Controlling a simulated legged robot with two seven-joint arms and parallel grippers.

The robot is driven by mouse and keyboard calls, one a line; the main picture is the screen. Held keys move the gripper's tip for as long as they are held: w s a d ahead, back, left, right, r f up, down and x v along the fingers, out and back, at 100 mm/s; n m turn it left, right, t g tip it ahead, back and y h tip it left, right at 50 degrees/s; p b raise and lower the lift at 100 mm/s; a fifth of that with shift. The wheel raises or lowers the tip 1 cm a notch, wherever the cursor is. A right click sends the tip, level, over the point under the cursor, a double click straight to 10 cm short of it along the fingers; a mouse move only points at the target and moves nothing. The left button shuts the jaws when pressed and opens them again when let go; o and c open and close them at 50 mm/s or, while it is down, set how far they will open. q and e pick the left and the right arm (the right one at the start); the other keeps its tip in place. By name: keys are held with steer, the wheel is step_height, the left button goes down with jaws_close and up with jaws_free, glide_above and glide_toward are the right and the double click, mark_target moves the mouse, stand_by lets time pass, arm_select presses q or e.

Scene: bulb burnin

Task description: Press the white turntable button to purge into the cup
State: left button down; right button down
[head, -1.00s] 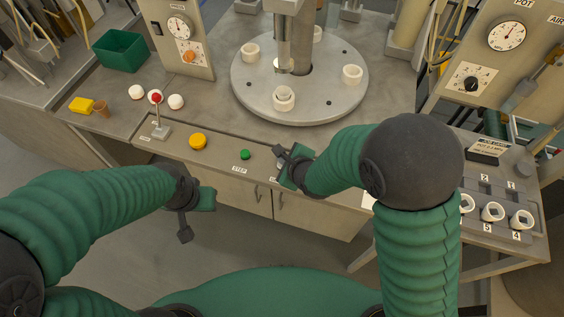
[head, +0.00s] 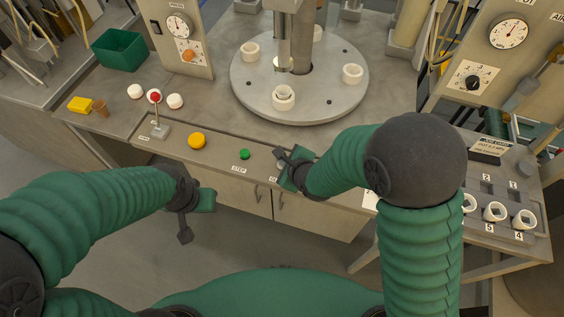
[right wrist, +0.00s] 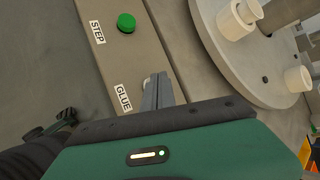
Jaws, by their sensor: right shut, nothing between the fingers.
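In the head view the right gripper (head: 283,154) is at the right end of the button panel. A small brown cup (head: 100,108) stands at the far left. My left gripper (head: 190,222) hangs in front of the bench, clear of everything.
The panel also has a green STEP button (head: 245,154), a yellow button (head: 197,141) and a red-tipped lever (head: 156,112). A yellow sponge-like block (head: 80,105) and a green bin (head: 120,50) are at the left. A rack of white sockets (head: 495,212) stands at the right.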

steer(key=shift+f, duration=0.3)
stand_by(0.5)
steer(key=shift+r+p, duration=0.55)
steer(key=shift+r, duration=0.4)
step_height(320, 180, up, 5)
steer(key=p, duration=0.4)
stand_by(0.5)
